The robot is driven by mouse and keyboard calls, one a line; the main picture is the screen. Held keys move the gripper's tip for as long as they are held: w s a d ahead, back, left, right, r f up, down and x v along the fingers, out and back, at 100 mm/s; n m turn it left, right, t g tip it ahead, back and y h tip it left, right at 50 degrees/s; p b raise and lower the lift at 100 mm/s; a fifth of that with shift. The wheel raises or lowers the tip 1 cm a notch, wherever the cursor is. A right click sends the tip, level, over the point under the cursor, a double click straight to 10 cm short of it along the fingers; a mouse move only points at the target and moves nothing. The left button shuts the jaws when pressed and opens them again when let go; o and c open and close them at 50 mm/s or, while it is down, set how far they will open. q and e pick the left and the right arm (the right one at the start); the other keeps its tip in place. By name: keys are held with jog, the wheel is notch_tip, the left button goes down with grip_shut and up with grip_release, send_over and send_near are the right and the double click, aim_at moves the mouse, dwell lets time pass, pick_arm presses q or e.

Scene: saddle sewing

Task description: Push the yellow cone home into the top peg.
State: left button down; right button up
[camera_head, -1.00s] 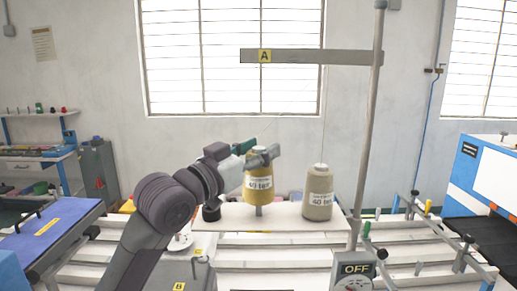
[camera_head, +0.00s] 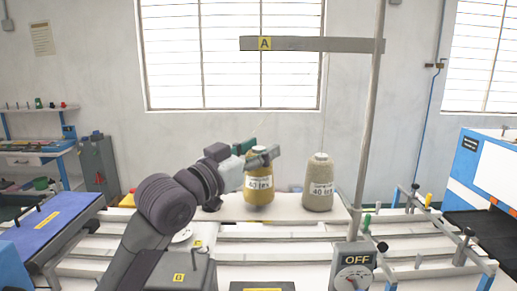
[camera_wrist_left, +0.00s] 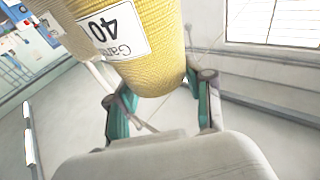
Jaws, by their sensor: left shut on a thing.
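The yellow cone (camera_head: 258,186), with a white label, stands upright over the white stand (camera_head: 228,213) in the head view. My left gripper (camera_head: 260,152) is shut around the cone's upper part, reaching in from the left. In the left wrist view the cone (camera_wrist_left: 158,68) fills the space between the gripper's two fingers (camera_wrist_left: 160,88). The cone's bottom is close to the stand's surface. The peg under it is hidden, so I cannot tell whether the cone is fully seated. My right gripper is in neither view.
A beige cone (camera_head: 318,186) stands right of the yellow one. A metal pole (camera_head: 368,130) with a crossbar marked A (camera_head: 310,44) rises behind and right. A switch box reading OFF (camera_head: 355,262) is in front. White rails (camera_head: 270,245) run across the front.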

pick_arm(q)
jog(key=shift+f+b, duration=0.4)
jog(key=shift+f, duration=0.35)
jog(key=shift+c, duration=1.8)
grip_release()
jog(key=v, duration=1.2)
